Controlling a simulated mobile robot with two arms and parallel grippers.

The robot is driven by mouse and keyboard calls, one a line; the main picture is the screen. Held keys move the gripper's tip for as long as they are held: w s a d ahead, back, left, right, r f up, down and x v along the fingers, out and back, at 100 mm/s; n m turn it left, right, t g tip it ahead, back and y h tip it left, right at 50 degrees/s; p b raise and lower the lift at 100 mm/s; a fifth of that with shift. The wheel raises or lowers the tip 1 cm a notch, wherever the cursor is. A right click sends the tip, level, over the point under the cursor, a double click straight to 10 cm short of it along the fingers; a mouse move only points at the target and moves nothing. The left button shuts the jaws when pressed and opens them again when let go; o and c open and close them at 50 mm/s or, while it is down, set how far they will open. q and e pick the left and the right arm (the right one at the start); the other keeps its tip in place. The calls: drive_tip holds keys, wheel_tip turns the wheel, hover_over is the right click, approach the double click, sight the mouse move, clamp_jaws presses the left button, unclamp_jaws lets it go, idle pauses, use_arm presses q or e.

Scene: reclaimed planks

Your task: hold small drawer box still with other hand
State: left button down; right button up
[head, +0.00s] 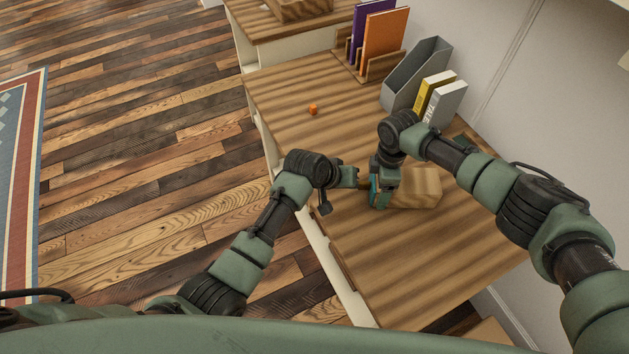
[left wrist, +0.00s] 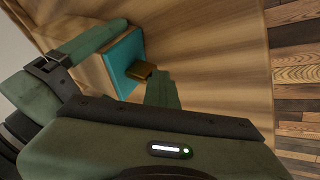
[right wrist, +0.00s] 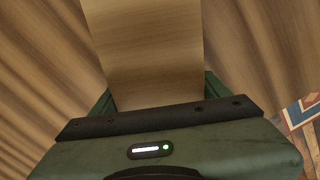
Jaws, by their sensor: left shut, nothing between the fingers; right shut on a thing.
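The small drawer box (head: 418,188) is pale wood with a teal front (left wrist: 124,62) and a brass handle (left wrist: 140,70). It sits on the striped wooden desktop, its front facing left in the head view. My right gripper (head: 385,182) comes down over the box's front part and is shut on it; in the right wrist view, the box (right wrist: 145,50) lies between its fingers. My left gripper (head: 362,184) is at the front by the handle. Its fingers (left wrist: 162,88) are shut and empty, with the tips close to the handle; I cannot tell if they touch.
A small orange cube (head: 313,109) lies on the desktop (head: 290,90) farther back. Behind are a grey file holder (head: 416,77), a yellow book (head: 432,92), a white book (head: 446,104), and a rack with purple and orange books (head: 384,45). The desktop's front area is clear.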

use_arm(q)
drive_tip(key=shift+d+r, duration=0.1)
drive_tip(key=shift+d, duration=0.05)
use_arm(e)
drive_tip(key=shift+a, duration=0.35)
use_arm(q)
drive_tip(key=a, duration=0.4)
drive_tip(key=shift+s+a+r, duration=0.25)
drive_tip(key=shift+a+r, duration=0.05)
drive_tip(key=shift+a, duration=0.05)
use_arm(e)
drive_tip(key=shift+d, duration=0.2)
use_arm(q)
drive_tip(key=v, duration=0.9)
use_arm(e)
drive_tip(key=o, duration=1.7)
drive_tip(key=shift+o, duration=0.2)
wheel_tip(320, 180, up, 7)
drive_tip(key=p, duration=0.6)
drive_tip(key=shift+r, duration=0.15)
use_arm(q)
wheel_tip(320, 180, up, 6)
